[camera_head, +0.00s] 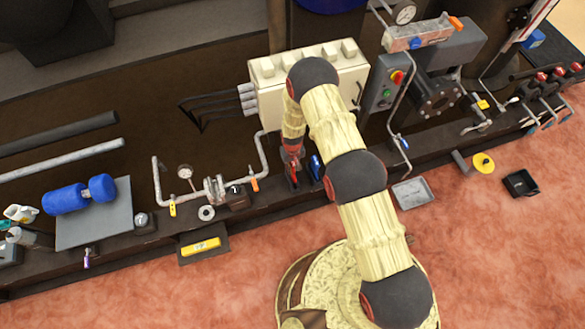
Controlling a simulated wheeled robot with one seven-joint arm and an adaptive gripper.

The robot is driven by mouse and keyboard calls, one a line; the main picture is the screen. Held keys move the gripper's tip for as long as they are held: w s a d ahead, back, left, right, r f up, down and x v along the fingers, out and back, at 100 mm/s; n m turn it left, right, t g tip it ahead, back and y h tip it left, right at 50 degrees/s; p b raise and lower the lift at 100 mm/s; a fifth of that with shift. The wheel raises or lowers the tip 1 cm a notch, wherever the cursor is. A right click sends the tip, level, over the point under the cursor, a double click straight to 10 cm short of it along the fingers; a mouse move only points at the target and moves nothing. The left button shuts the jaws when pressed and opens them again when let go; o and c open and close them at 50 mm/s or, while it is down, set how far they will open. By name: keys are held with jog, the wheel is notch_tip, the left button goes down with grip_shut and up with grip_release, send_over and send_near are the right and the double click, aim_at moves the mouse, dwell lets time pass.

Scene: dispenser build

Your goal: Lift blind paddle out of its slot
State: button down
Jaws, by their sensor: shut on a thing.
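My gripper (293,171) points down at the dark ledge, just below the cream box and to the right of the flanged pipe. It is shut on what appears to be the blind paddle, which is small, dark and mostly hidden by the jaws. I cannot make out the slot or tell how far the paddle is in it. A blue part (316,166) stands close to the right of the gripper.
A flanged pipe (213,190) with a gauge and a pale ring (206,212) are left of the gripper. A cream box (275,100) stands behind it. A grey tray (412,193), yellow disc (484,163) and black tray (520,184) lie to the right.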

jog(key=shift+r+p, duration=1.45)
jog(key=shift+r, duration=1.45)
jog(key=shift+r+p, duration=1.2)
jog(key=shift+r, duration=1.3)
